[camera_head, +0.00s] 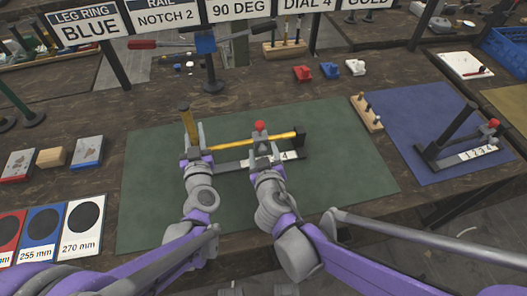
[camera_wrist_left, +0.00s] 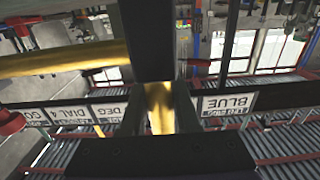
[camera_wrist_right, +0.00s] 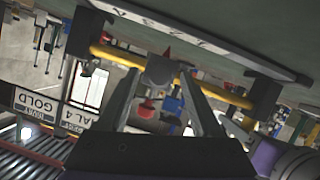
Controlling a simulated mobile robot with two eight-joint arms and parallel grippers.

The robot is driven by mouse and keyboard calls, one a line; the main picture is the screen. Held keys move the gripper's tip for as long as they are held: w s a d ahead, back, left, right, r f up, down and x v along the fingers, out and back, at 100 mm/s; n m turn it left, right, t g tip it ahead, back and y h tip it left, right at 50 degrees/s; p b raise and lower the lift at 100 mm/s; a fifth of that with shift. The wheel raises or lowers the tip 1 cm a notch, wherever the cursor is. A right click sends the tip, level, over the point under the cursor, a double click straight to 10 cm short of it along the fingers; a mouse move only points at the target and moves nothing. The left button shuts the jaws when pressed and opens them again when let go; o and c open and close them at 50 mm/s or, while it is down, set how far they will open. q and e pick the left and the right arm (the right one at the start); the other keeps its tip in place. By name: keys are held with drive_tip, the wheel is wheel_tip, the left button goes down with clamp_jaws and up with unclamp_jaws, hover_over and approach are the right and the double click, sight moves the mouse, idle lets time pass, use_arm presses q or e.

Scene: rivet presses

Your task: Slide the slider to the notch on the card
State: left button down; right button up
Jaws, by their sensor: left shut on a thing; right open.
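The card (camera_head: 165,12) at the top of the head view reads "RAIL NOTCH 2". The rail (camera_head: 228,143) is a yellow bar above a dark base on the green mat; it also crosses the right wrist view (camera_wrist_right: 115,55). Its white number strip (camera_head: 285,156) is mostly hidden; a "4" shows. The grey slider (camera_wrist_right: 160,68) has a red knob (camera_head: 260,126). My right gripper (camera_head: 262,146) is open at the slider, and the knob (camera_wrist_right: 146,107) shows between its fingers. My left gripper (camera_head: 191,137) is shut on the yellow upright post (camera_head: 184,106) at the rail's left end.
A similar rail (camera_head: 465,155) stands on the blue mat (camera_head: 405,120) at right. A small peg block (camera_head: 366,112) sits at the green mat's right edge. Red, blue and white pieces (camera_head: 330,70) lie behind. The green mat (camera_head: 345,165) is clear right of the rail.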

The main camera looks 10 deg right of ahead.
drive_tip(key=v, duration=1.2)
drive_tip(key=shift+w, duration=0.1)
idle(0.4)
